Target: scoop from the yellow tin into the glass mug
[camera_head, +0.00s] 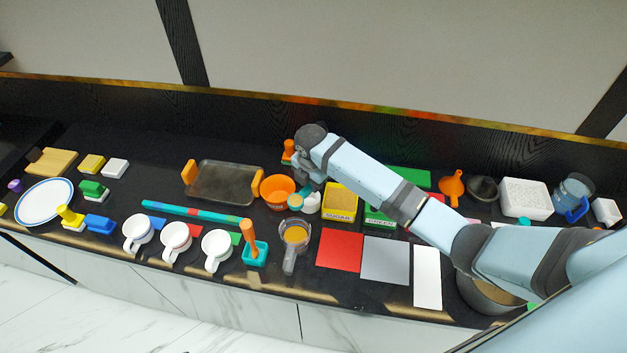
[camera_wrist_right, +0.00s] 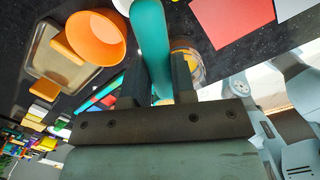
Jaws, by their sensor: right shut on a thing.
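The yellow tin (camera_head: 340,203), labelled SUGAR, stands mid-counter and is filled with tan grains. The glass mug (camera_head: 295,237) stands nearer the front edge, left of the red mat, with brownish contents. In the right wrist view the mug (camera_wrist_right: 199,72) is partly hidden behind a finger and the teal handle. My right gripper (camera_head: 308,182) is above the counter, left of the tin and behind the mug. In the wrist view its fingers (camera_wrist_right: 158,88) are shut on a teal handle (camera_wrist_right: 150,38), apparently the scoop's. The scoop's bowl end cannot be made out. My left gripper is not in view.
An orange bowl (camera_head: 277,189) and a metal tray (camera_head: 224,182) stand left of my gripper. Several white cups (camera_head: 175,238) line the front, beside a teal holder (camera_head: 256,254). A red mat (camera_head: 340,250) lies right of the mug. My right arm passes over the green boxes.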

